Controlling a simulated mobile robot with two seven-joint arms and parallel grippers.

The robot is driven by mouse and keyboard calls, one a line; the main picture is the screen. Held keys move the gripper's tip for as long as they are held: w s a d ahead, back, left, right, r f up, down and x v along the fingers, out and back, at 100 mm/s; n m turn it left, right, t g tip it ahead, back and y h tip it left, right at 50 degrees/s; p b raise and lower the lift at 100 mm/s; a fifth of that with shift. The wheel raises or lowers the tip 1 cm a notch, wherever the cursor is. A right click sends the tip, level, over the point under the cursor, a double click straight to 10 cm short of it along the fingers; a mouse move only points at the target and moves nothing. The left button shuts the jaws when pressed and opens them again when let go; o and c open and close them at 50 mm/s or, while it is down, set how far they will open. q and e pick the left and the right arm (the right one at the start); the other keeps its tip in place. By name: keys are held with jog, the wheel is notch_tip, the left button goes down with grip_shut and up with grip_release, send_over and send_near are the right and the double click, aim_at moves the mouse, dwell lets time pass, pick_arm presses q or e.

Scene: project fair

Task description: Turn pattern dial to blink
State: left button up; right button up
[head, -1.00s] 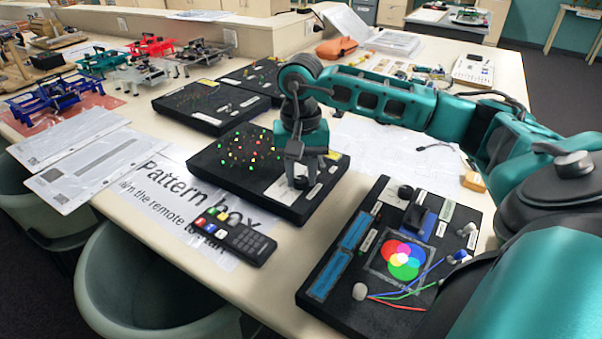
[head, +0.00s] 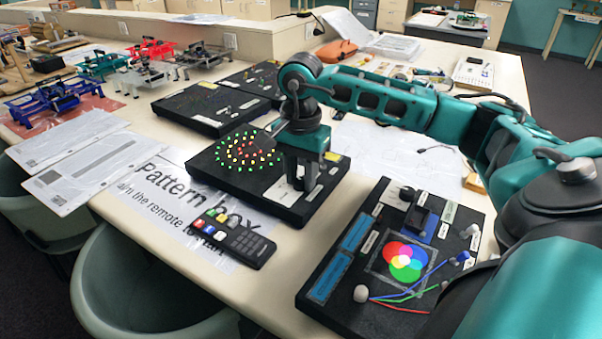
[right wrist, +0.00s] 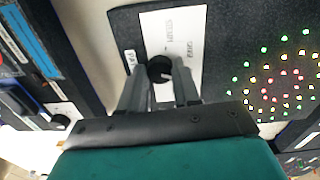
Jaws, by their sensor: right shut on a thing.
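The pattern box (head: 212,166) is a black board on the table with a ring-like field of lit red, yellow, green and white dots (head: 248,150). Its pattern dial (right wrist: 160,68) is a small black knob with a light pointer mark, on a white label (right wrist: 181,40) whose words are too blurred to read surely. My right gripper (head: 304,184) points down over the box's right end. In the right wrist view its fingers (right wrist: 160,78) are shut on the dial from both sides. In the head view the gripper hides the dial. My left gripper is not in view.
A black remote (head: 238,243) lies on the "Pattern box" sheet (head: 160,185) in front. A colour-mixing board (head: 345,215) stands close at the right. Two more black boards (head: 210,107) are behind. A grey chair (head: 140,290) stands at the table's front edge.

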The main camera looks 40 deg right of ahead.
aim_at(301, 180)
dwell(0.3)
jog(key=o, duration=1.1)
jog(key=shift+r, duration=0.1)
notch_tip(301, 180, up, 13)
jog(key=shift+f+p, duration=0.1)
jog(key=shift+p, duration=0.55)
